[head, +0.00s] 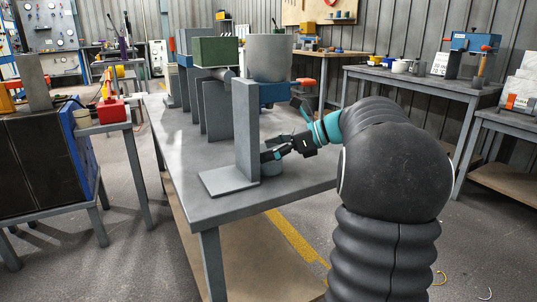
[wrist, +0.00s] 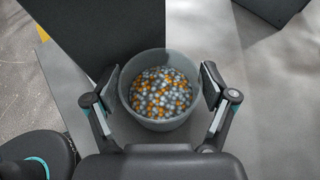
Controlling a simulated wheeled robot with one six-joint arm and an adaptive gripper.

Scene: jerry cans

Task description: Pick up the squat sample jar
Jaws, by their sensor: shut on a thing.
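The squat sample jar (wrist: 132,108) is a short, round grey container, full of small grey, white and orange beads (wrist: 160,91). In the wrist view my gripper (wrist: 160,86) has a finger on each side of it and is shut on its walls. In the head view my gripper (head: 268,156) is low over the grey table, beside a tall grey upright plate. The jar (head: 272,168) shows only partly there, under the fingers. I cannot tell whether it touches the table top.
The upright plate (head: 246,130) on its flat base stands just left of the jar on the grey table (head: 215,207). Several more plates, a green box (head: 216,51) and a large grey cylinder (head: 269,58) stand behind. The table's front part is clear.

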